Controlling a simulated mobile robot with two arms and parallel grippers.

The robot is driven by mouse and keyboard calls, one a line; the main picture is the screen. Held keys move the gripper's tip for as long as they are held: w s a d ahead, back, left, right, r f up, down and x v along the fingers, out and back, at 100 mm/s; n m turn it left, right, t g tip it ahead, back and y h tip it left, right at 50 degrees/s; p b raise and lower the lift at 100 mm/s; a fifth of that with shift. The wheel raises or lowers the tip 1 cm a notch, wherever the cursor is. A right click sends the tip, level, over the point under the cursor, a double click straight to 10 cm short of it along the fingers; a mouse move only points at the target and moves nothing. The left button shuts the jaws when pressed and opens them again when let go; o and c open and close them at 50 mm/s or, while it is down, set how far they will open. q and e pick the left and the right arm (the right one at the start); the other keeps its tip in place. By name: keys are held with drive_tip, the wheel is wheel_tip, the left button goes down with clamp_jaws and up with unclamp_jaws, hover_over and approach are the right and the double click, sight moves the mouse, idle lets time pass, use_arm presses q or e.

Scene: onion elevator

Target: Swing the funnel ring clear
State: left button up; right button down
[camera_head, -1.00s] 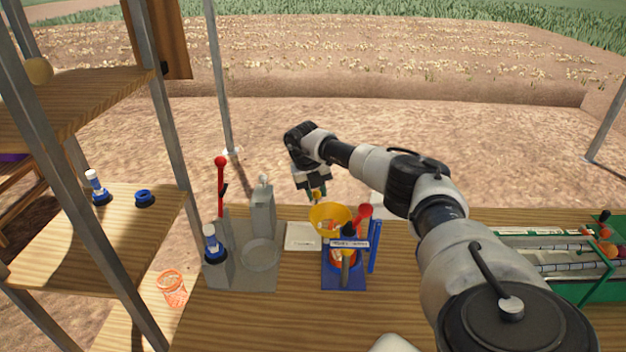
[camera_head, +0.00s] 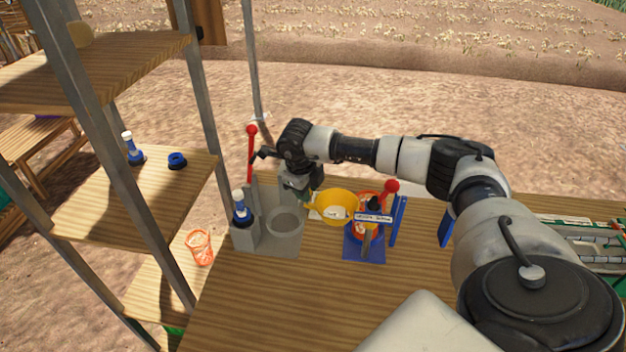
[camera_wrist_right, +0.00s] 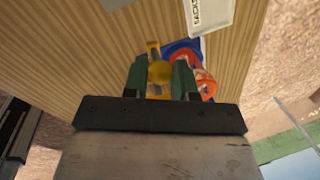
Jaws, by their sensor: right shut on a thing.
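The yellow funnel ring (camera_head: 337,208) is at the left of the blue stand (camera_head: 362,252), partly off to its side. Orange netting (camera_head: 369,200) shows on the stand beside the funnel. My right gripper (camera_head: 302,196) is at the funnel's left. In the right wrist view its green fingers (camera_wrist_right: 161,78) are shut on the funnel's yellow knob (camera_wrist_right: 159,72). The orange net (camera_wrist_right: 206,82) shows just right of the fingers there, over the blue base (camera_wrist_right: 183,46). The funnel's bowl is mostly hidden in that view. My left gripper is not in view.
A grey press stand (camera_head: 284,224) with a red-knobbed lever (camera_head: 251,150) stands close left of my right gripper. Another red knob (camera_head: 390,187) rises by the blue stand. Wooden shelves (camera_head: 130,190) are at the left. The front of the table (camera_head: 300,300) is clear.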

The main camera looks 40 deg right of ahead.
drive_tip(key=shift+s+a+n, duration=0.6)
drive_tip(key=shift+a+n, duration=0.2)
drive_tip(key=shift+a, duration=0.1)
drive_tip(key=c, duration=0.9)
unclamp_jaws()
drive_tip(key=shift+s+a, duration=0.1)
drive_tip(key=shift+r, duration=0.1)
drive_tip(key=r+b, duration=0.1)
drive_tip(key=r, duration=0.2)
drive_tip(key=a+r+b, duration=0.1)
drive_tip(key=r, duration=0.3)
drive_tip(key=s+a+r, duration=0.1)
drive_tip(key=r, duration=0.2)
drive_tip(key=shift+r+b, duration=0.25)
drive_tip(key=shift+b, duration=0.15)
drive_tip(key=shift+d, duration=0.1)
